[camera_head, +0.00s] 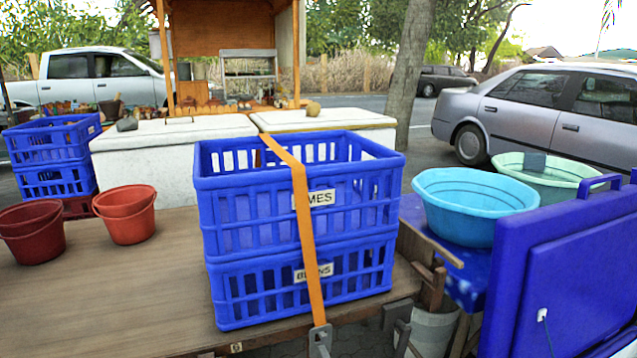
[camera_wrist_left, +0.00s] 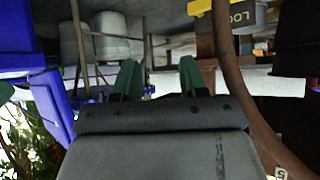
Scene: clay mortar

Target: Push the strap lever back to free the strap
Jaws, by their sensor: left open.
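An orange strap (camera_head: 305,225) runs over two stacked blue crates, the upper one (camera_head: 225,200) and the lower one (camera_head: 235,300), down to a grey metal fitting (camera_head: 320,338) at the table's front edge. The fitting's lower part is cut off by the frame. In the left wrist view, my left gripper (camera_wrist_left: 159,68) is open, its two dark green fingers apart with nothing between them. A yellow piece (camera_wrist_left: 200,7) and a grey part lettered "LOC" (camera_wrist_left: 243,17) show above right of the fingers, apart from them. Neither gripper shows in the head view.
The crates stand on a wooden table (camera_head: 110,290). Red buckets (camera_head: 130,220) stand at left. A blue basin (camera_head: 470,205) and a large blue panel (camera_head: 560,270) are at right. A curved brown bar (camera_wrist_left: 235,100) passes right of my left fingers.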

